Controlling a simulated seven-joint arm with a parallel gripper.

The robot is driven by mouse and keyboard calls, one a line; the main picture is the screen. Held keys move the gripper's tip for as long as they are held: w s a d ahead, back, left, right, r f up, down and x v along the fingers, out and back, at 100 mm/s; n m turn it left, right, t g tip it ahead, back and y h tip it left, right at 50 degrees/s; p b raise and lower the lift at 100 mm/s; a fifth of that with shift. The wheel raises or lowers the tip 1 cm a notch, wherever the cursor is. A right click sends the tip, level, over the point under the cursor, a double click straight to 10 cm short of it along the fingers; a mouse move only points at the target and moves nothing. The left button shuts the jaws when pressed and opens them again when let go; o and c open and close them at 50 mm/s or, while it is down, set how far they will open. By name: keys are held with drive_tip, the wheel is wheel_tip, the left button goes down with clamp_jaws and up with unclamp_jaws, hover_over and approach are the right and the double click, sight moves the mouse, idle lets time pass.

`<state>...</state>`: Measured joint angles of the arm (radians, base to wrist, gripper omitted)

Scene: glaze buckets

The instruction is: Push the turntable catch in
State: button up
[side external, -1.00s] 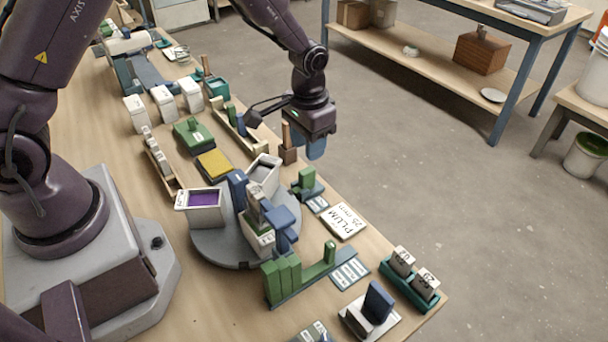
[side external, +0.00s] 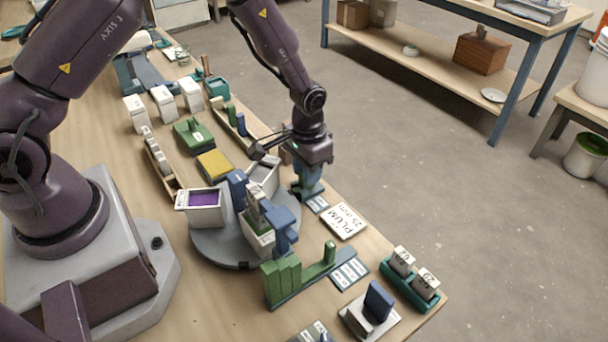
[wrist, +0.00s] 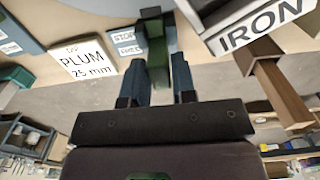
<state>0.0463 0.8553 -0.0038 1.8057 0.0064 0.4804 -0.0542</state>
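The turntable catch is a green block with an upright (wrist: 157,58), beside the turntable's right rim. In the side view my gripper (side external: 308,188) is down over it and hides most of it. The grey turntable (side external: 215,248) carries several buckets. In the wrist view the two blue fingers of my gripper (wrist: 160,82) stand apart, one on each side of the green upright. The gap is narrow and the upright nearly fills it; I cannot tell whether the fingers press on it. A STOP/FREE label (wrist: 126,40) lies next to the catch.
A PLUM 25 mm card (side external: 343,220) lies near the table edge. The IRON bucket (wrist: 262,25) and a brown post (wrist: 280,90) are close to the right of my gripper in the wrist view. A green rack (side external: 290,278) stands in front of the turntable.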

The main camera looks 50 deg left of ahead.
sight(300, 188)
clamp_jaws()
drive_tip(key=shift+s, duration=0.9)
drive_tip(key=shift+o, duration=1.9)
unclamp_jaws()
drive_tip(key=shift+r, duration=0.1)
wheel_tip(300, 188, up, 7)
